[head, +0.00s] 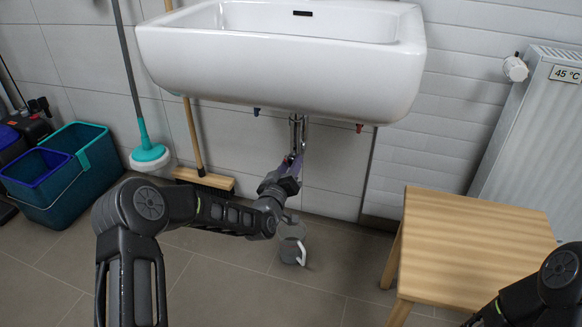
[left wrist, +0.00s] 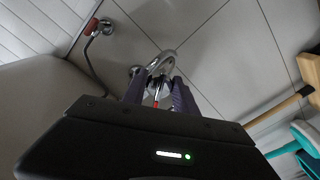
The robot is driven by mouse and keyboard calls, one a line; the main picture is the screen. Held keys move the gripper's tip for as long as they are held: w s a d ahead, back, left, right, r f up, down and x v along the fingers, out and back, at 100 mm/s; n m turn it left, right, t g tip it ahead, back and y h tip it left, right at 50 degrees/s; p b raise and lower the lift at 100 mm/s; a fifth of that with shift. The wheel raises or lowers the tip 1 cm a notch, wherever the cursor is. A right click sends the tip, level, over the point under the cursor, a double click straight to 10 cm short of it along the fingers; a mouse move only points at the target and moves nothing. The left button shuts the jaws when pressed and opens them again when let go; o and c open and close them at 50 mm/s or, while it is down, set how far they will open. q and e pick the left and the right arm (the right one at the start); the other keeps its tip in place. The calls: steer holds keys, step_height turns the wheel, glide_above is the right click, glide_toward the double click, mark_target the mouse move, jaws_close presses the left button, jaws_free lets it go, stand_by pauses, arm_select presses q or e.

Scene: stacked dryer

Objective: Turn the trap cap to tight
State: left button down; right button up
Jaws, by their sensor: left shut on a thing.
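The chrome trap pipe (head: 298,125) hangs under the white sink (head: 280,60). My left gripper (head: 294,160) reaches up to the trap's lower end from below. In the left wrist view, the curved chrome trap (left wrist: 160,62) shows beyond my left gripper (left wrist: 160,88), with its two purple-grey fingers on either side. The left gripper is shut on the trap cap, which is mostly hidden between the fingers. A thin red mark (left wrist: 157,97) shows there. I cannot read how far the cap is turned. Of my right arm only a part shows at the lower right; its gripper is out of view.
A grey jug (head: 291,247) stands on the floor below the sink, partly behind my left arm. A wooden stool (head: 470,245) stands at the right, near a radiator (head: 535,130). Teal buckets (head: 75,170), a mop (head: 150,157) and a broom (head: 205,180) are at the left.

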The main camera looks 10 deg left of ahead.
arm_select(q)
steer(key=m, duration=0.2)
steer(key=shift+f+m, duration=0.1)
steer(key=shift+m, duration=0.3)
steer(key=shift+a+m, duration=0.15)
steer(key=shift+m, duration=1.75)
steer(key=c, duration=1)
jaws_free()
steer(key=shift+s, duration=0.1)
steer(key=s+p, duration=0.2)
steer(key=s, duration=0.5)
steer(key=shift+s+a+p, duration=0.25)
steer(key=shift+s+p, duration=0.05)
steer(key=shift+s, duration=0.05)
